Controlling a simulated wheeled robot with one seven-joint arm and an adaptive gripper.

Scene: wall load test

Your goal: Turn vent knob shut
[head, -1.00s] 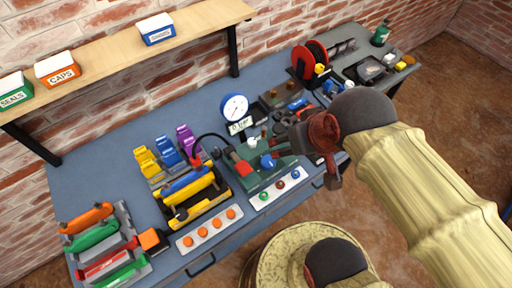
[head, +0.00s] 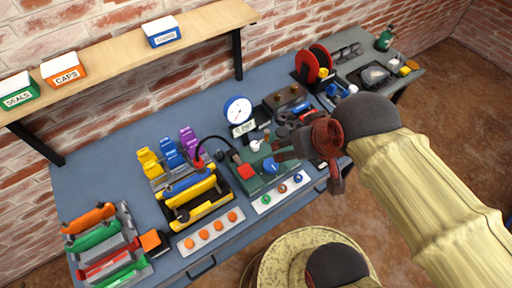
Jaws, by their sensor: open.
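No label shows which one is the vent knob. My gripper (head: 279,148) is open and reaches in from the right. Its dark fingers appear just above and right of the blue knob, and I cannot tell whether they touch anything. The gripper and arm hide the unit's right end. A pressure gauge (head: 238,110) with a small display (head: 243,129) stands behind the unit.
A strip with coloured buttons (head: 266,204) lies in front of the unit. A yellow tool holder (head: 191,212) is close on its left. A red reel (head: 308,66) and loose parts crowd the back right. The bench (head: 110,160) is clear at the back left.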

